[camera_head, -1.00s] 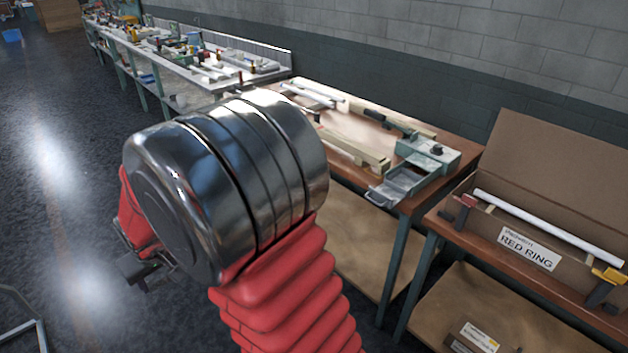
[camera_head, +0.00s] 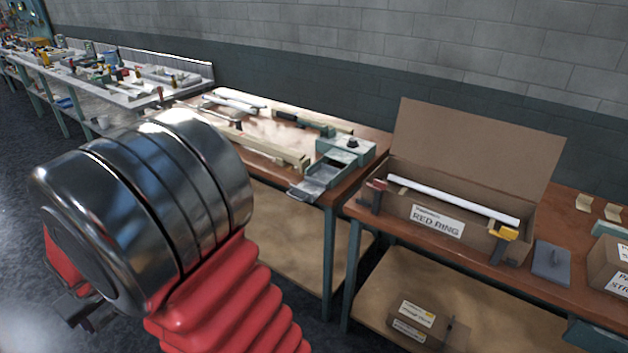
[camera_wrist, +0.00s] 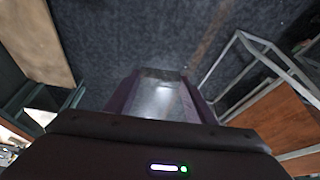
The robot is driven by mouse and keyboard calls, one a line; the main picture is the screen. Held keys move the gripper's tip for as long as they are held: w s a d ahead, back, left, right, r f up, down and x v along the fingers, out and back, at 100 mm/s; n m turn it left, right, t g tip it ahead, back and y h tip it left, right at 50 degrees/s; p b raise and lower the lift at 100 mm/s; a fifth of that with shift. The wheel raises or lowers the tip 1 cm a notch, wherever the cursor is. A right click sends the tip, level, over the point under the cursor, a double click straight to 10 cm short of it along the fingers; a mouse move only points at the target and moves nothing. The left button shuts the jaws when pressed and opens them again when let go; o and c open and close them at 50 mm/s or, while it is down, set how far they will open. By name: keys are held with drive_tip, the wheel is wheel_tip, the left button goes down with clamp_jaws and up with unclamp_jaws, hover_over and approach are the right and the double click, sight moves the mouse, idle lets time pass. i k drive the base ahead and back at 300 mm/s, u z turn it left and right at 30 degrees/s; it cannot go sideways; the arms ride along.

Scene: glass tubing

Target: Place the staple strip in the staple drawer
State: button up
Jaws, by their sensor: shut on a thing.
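In the wrist view my gripper (camera_wrist: 160,100) is shut on a shiny grey piece, the staple strip (camera_wrist: 160,92), held between its two dark fingers above the dark floor. In the head view my gripper (camera_head: 82,312) shows only partly at lower left, behind my arm, and the strip cannot be made out there. The staple drawer (camera_head: 322,181) is a grey metal tray pulled out at the front of a teal box (camera_head: 346,150) on the wooden bench. It lies well to the right of my gripper. Its inside is too small to read clearly.
Wooden rails (camera_head: 262,150) lie left of the teal box. Right of it stands an open carton (camera_head: 478,145) labelled RED RING, with a white tube (camera_head: 450,198) across its front. A long cluttered bench (camera_head: 110,88) runs along the wall. Floor is clear at left.

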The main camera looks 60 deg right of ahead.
sight(323, 179)
drive_tip(key=u, duration=1.65)
drive_tip(key=i, duration=0.1)
drive_tip(key=z, duration=3.2)
drive_tip(key=i, duration=1.5)
drive_tip(key=u, duration=0.1)
